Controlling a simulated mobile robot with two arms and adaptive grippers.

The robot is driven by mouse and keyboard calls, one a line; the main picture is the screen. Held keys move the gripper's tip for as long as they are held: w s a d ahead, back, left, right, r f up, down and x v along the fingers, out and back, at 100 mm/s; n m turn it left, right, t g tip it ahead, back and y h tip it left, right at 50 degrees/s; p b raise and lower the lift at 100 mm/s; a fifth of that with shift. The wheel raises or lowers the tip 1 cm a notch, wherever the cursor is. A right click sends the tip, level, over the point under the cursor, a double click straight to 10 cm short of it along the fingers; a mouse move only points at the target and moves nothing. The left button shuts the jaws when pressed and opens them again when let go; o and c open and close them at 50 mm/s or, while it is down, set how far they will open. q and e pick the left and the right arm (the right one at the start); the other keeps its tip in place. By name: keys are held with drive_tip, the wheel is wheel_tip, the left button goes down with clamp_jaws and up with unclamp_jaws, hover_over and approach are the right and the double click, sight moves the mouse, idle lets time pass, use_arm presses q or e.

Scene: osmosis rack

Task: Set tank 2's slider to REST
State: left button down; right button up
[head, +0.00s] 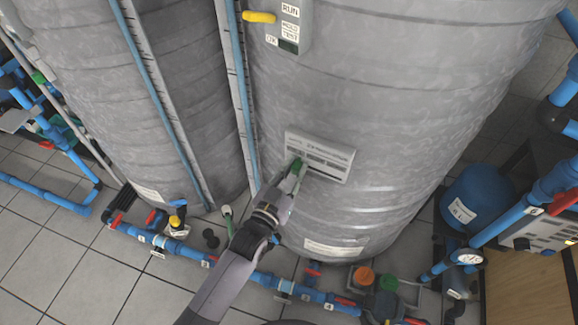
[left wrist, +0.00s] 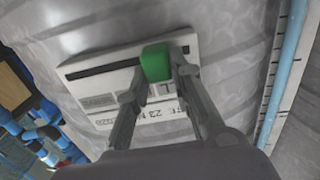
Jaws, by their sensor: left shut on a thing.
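A pale grey slider plate (head: 335,159) with a dark slot and small labels is on the front of the large grey tank (head: 400,110). My left gripper (head: 295,172) is at the plate's left end, shut on the green slider knob (head: 297,165). In the left wrist view the green knob (left wrist: 156,62) sits between the two fingertips, at the right part of the slot. The slot runs free to the left on the plate (left wrist: 95,75) there. The position words are too small or partly hidden by the fingers to read. My right gripper is not in view.
A yellow lever (head: 258,17) with a RUN/HOLD/TEST panel (head: 291,25) is higher on the tank. Blue pipes (head: 260,278) with red-handled valves run along the floor below. A second tank (head: 165,95) stands to the left. A blue vessel (head: 478,195) is at the right.

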sight(315, 166)
use_arm(q)
drive_tip(key=d, duration=0.1)
drive_tip(key=s+d, duration=0.2)
drive_tip(key=shift+d, duration=0.35)
drive_tip(key=shift+w, duration=0.1)
drive_tip(key=c, duration=1.4)
unclamp_jaws()
drive_tip(key=shift+a, duration=0.1)
drive_tip(key=v, duration=1.2)
